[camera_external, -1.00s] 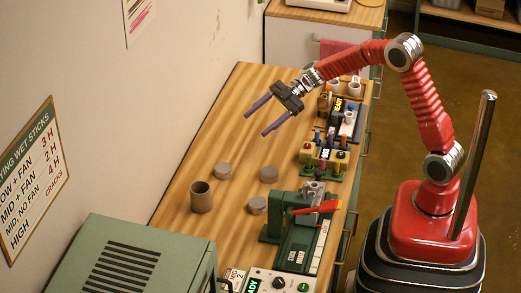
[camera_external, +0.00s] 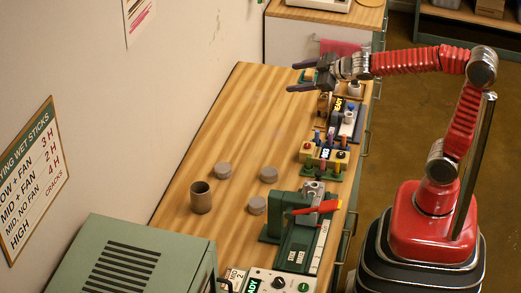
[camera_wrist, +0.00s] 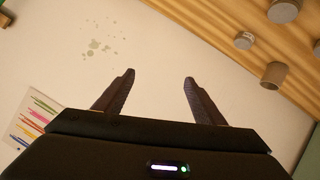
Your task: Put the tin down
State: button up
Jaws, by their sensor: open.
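Three low grey round tins stand on the wooden table: one (camera_external: 223,170) toward the wall, one (camera_external: 268,174) to its right, and one (camera_external: 257,205) nearer the green press. Which of them is the task's tin I cannot tell. My gripper (camera_external: 292,77) is open and empty, raised above the table's far end, well away from the tins. In the wrist view my gripper (camera_wrist: 159,77) has its fingers apart with only wall between them. Grey tins (camera_wrist: 284,11) show there at the upper right.
A brown open cup (camera_external: 201,199) stands left of the tins. A green press with a red lever (camera_external: 317,208) and several small devices (camera_external: 324,158) line the table's right side. A green box (camera_external: 140,258) is at the front. The table's middle (camera_external: 235,120) is clear.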

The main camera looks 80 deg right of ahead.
jog(key=s+a+f+m+g+y, duration=0.1)
jog(key=s+a+f+g, duration=0.1)
jog(key=s, duration=0.6)
jog(key=s+a+f+m+g+y, duration=0.1)
jog(key=s+a+f+g, duration=0.1)
jog(key=s+a+f, duration=0.3)
jog(key=s+a+f+g+y, duration=0.1)
jog(key=s+a+f+g, duration=0.1)
jog(key=s, duration=1.1)
jog(key=shift+a+f+m+g, duration=0.4)
jog(key=shift+a+f, duration=0.4)
jog(key=shift+a, duration=0.15)
jog(key=shift+o, duration=0.4)
jog(key=shift+w, duration=0.1)
